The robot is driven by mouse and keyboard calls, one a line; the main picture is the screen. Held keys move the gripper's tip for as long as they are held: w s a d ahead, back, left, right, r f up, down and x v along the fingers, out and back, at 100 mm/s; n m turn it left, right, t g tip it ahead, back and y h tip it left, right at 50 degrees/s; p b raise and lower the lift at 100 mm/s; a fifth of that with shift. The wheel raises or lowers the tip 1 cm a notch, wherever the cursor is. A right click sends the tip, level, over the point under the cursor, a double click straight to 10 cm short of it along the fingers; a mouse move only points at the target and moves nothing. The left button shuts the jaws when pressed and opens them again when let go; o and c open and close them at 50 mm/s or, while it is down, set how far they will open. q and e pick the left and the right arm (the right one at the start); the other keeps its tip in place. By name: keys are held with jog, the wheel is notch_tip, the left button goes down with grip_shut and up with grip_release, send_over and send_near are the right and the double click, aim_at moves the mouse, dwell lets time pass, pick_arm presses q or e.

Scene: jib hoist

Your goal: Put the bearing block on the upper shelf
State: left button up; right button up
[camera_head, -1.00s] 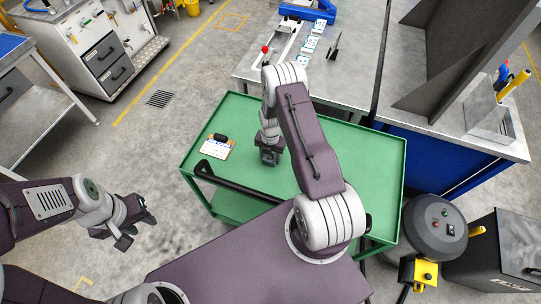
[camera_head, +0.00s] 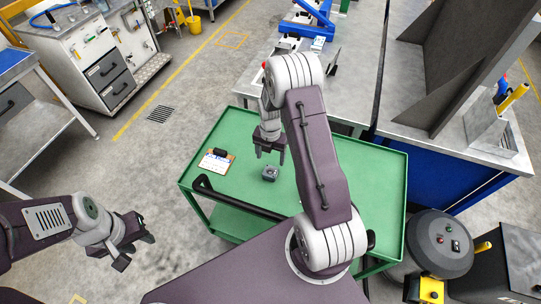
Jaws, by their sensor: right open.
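The bearing block (camera_head: 270,173), a small dark grey block with a round feature on top, sits on the green upper shelf (camera_head: 225,133) of a two-level cart. My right gripper (camera_head: 269,155) is open just above and behind the block, its fingers pointing down, apart from it as far as I can see. My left gripper (camera_head: 138,249) hangs over the floor left of the cart, with its fingers apart and nothing between them.
A clipboard (camera_head: 216,161) with a dark item at its top lies left of the block. The cart's black handle (camera_head: 235,205) runs along the near edge. A grey workbench (camera_head: 355,85) stands behind, and a round dark machine (camera_head: 436,240) stands right of the cart.

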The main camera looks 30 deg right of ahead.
jog(key=s+a+r+m, duration=0.5)
jog(key=s+r+m, duration=0.1)
jog(key=m, duration=0.7)
jog(key=s+a+r+m+t, duration=0.1)
jog(key=s+a+r+m, duration=0.3)
jog(key=m, duration=0.9)
jog(key=s+r, duration=0.3)
jog(key=s, duration=0.1)
jog(key=shift+s+a+m, duration=0.3)
jog(key=shift+a, duration=0.1)
